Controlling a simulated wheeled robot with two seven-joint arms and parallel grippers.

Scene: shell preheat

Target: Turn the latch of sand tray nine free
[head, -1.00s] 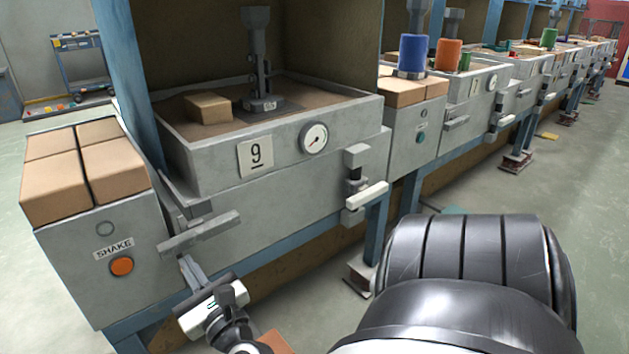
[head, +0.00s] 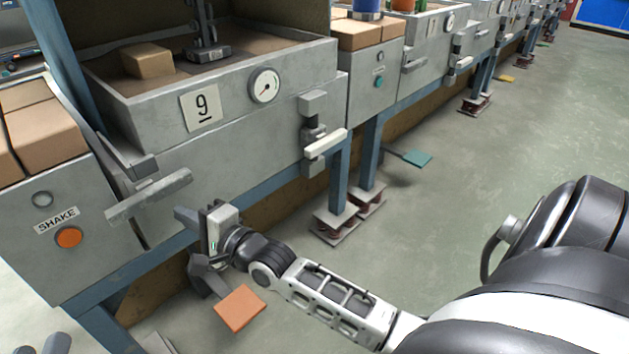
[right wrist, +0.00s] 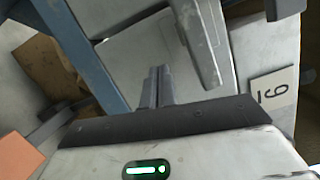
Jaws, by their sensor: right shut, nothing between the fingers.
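Sand tray nine (head: 240,120) is a grey box of sand with a 9 plate (head: 201,106) and a round gauge. A latch with a pale handle (head: 325,143) sits on its front right side. A grey bar handle (head: 148,194) sticks out at its lower left; the right wrist view shows a grey bar (right wrist: 203,45) near the fingers. My right gripper (head: 182,215) is shut and empty, just right of and below the left bar, apart from the latch. Its fingers (right wrist: 155,86) show together in the right wrist view. My left gripper (head: 43,344) just shows at the bottom left, two prongs apart.
A SHAKE box (head: 58,222) with an orange button stands left of the tray. Blue legs (head: 340,180) hold up the trays. An orange plate (head: 240,308) lies low beneath my right gripper and a teal one (head: 416,158) further right. Open floor (head: 450,200) lies to the right.

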